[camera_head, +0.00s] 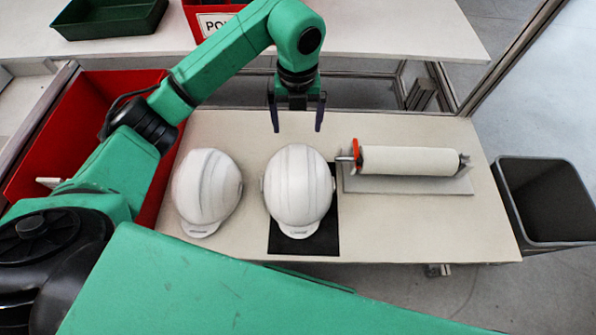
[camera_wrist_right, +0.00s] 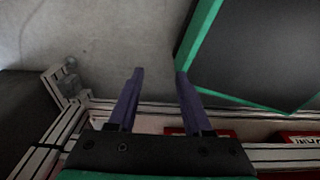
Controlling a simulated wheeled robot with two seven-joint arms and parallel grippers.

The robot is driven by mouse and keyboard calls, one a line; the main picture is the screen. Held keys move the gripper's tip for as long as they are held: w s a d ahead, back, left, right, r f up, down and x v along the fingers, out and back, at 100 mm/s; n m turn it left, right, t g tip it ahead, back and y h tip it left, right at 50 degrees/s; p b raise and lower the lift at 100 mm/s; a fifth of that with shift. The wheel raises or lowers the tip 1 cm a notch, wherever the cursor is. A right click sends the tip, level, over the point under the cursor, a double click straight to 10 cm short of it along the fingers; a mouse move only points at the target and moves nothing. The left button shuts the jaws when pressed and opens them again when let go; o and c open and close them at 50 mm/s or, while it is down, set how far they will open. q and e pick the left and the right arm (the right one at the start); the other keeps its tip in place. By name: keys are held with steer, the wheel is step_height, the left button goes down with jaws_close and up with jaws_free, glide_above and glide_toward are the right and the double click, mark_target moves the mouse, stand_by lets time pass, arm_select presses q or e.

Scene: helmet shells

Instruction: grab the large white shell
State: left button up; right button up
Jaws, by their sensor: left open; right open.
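Two white helmet shells are on the table in the head view. One white shell (camera_head: 298,188) sits in the middle on a black mat (camera_head: 316,240); it looks a little larger. The other white shell (camera_head: 206,188) sits to its left on the bare table. My left gripper (camera_head: 297,128) is open and empty, pointing down just behind the middle shell, apart from it in the picture. My right gripper (camera_wrist_right: 158,75) is open and empty in the right wrist view, with no shell near it. It is not seen in the head view.
A white roll (camera_head: 408,160) on a holder stands at the table's right. A grey bin (camera_head: 545,200) is beyond the right edge. A red bin (camera_head: 105,95) is at the left, partly behind my left arm. A green tray (camera_head: 108,18) is on the back table (camera_head: 400,30).

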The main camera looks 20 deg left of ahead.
arm_select(q)
steer(key=p, duration=0.1)
glide_above(298, 163)
step_height(298, 163, down, 6)
step_height(298, 163, down, 7)
steer(key=shift+s+r+p, duration=0.1)
steer(key=shift+p, duration=0.7)
steer(key=shift+f, duration=0.35)
arm_select(e)
steer(key=s+r, duration=0.2)
steer(key=shift+d+r, duration=0.35)
arm_select(q)
jaws_close()
arm_select(e)
steer(key=shift+s, duration=0.15)
